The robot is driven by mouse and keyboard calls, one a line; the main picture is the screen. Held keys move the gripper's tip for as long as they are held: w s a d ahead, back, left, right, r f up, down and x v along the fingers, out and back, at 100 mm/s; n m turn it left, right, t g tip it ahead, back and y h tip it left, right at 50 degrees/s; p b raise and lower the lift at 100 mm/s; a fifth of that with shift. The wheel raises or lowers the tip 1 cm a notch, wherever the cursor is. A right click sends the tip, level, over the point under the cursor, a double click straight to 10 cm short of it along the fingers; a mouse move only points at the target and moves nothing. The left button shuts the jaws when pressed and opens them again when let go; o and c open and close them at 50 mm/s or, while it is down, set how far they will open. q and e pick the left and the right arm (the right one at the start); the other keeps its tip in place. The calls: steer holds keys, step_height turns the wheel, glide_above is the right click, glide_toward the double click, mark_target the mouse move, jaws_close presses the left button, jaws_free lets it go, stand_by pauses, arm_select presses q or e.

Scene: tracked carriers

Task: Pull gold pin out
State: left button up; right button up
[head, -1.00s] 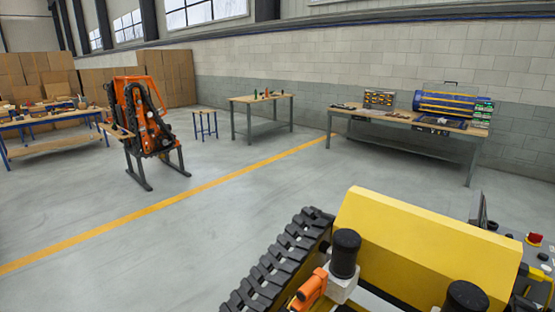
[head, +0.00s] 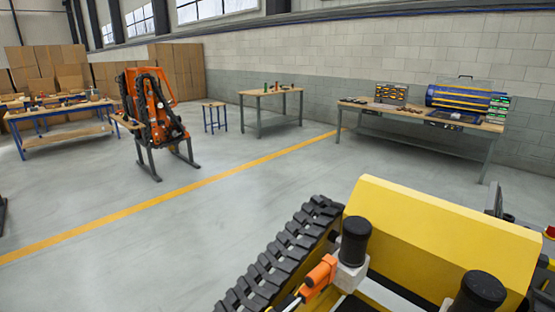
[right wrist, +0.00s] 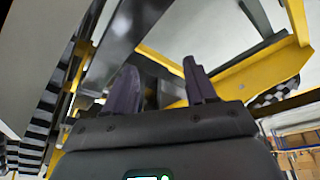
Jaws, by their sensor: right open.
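I cannot make out a gold pin in either view. My right gripper (right wrist: 159,64) shows in the right wrist view, its two dark fingers spread apart with nothing between them. Yellow bars (right wrist: 232,78) and dark metal parts lie beyond the fingers. A yellow tracked machine (head: 430,235) fills the lower right of the head view, with a black rubber track (head: 285,255) along its left side. Two black cylinders and an orange part (head: 320,274) sit at its near side. Neither gripper shows in the head view.
An orange-and-black machine (head: 152,110) stands on a stand across the yellow floor line (head: 165,202). Workbenches stand behind, one bearing a blue-and-yellow drum (head: 465,100). Cardboard boxes (head: 45,70) are stacked at the back left. The grey floor between is clear.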

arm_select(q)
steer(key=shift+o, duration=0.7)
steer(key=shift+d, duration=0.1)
